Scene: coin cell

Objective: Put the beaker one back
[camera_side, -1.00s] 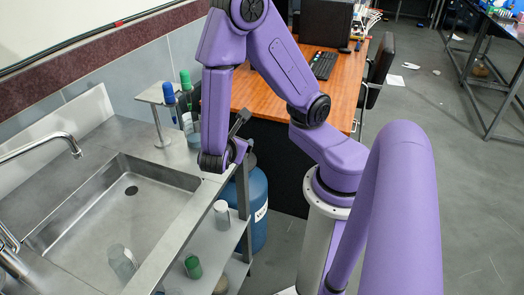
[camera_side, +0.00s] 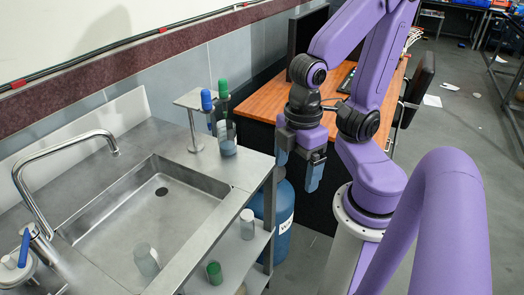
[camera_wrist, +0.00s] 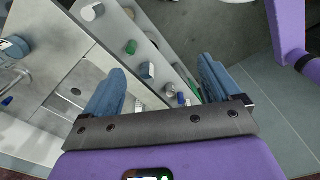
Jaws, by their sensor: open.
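A clear beaker (camera_side: 228,143) with some blue-grey content stands upright on the counter's far right corner, beside the tube stand. Another clear glass vessel (camera_side: 146,262) sits in the sink. I cannot tell which of them is beaker one. My gripper (camera_side: 299,168) is to the right of the counter corner, pointing down, apart from the beaker and empty. In the wrist view its two blue fingers (camera_wrist: 161,68) are spread wide with nothing held between them. Small vessels and caps show beyond them, too small to match surely.
The stand (camera_side: 198,100) holds a blue-capped tube (camera_side: 206,100) and a green-capped one (camera_side: 223,89) is beside it. Capped bottles (camera_side: 247,224) (camera_side: 214,272) are on the lower shelf. A blue cylinder (camera_side: 284,212) stands below my gripper. The faucet (camera_side: 60,170) arches over the sink (camera_side: 150,215).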

